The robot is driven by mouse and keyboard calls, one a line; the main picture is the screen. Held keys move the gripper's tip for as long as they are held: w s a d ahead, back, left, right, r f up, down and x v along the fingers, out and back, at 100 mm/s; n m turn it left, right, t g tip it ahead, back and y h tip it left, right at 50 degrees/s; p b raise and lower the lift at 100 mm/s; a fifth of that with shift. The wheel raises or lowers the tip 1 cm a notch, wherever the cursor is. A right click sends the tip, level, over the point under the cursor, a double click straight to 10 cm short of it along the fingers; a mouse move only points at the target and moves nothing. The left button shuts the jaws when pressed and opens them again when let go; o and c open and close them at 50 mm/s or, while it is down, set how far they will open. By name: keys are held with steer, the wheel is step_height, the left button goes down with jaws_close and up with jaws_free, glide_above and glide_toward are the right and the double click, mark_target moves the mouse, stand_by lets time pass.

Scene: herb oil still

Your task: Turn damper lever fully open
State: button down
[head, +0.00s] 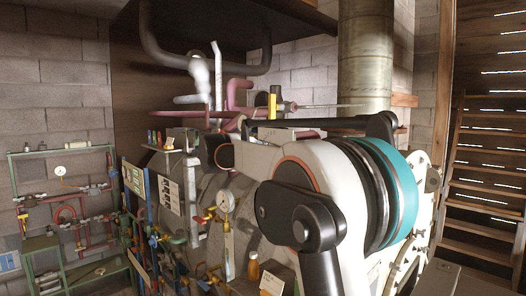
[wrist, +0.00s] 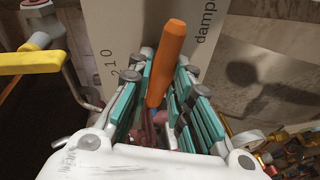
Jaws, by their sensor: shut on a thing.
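In the wrist view, the damper lever shows as an orange handle (wrist: 166,58) that stands up between the teal pads of my gripper (wrist: 165,72). My gripper is shut on this handle. The lever's lower part is hidden among the fingers. Behind it is a pale plate (wrist: 118,42) with the numbers 2, 1, 0 and the partly cut-off word "damp". Which number the lever points to cannot be told. In the head view, my arm covers the middle right, and I cannot make out the gripper or the lever there.
A yellow handle (wrist: 30,62) on a grey fitting is at the left of the wrist view. In the head view, a metal flue (head: 365,60) rises behind my arm. A gauge (head: 224,201) and small valves sit in front, and a green pipe rack (head: 62,150) stands at the left.

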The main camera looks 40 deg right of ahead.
steer(key=shift+f+n+g, duration=0.2)
steer(key=shift+n+g, duration=0.2)
steer(key=shift+n, duration=0.4)
steer(key=c, duration=1.5)
jaws_free()
steer(key=shift+w, duration=0.1)
steer(key=shift+r, duration=0.1)
steer(key=v, duration=1.2)
steer(key=shift+r, duration=0.1)
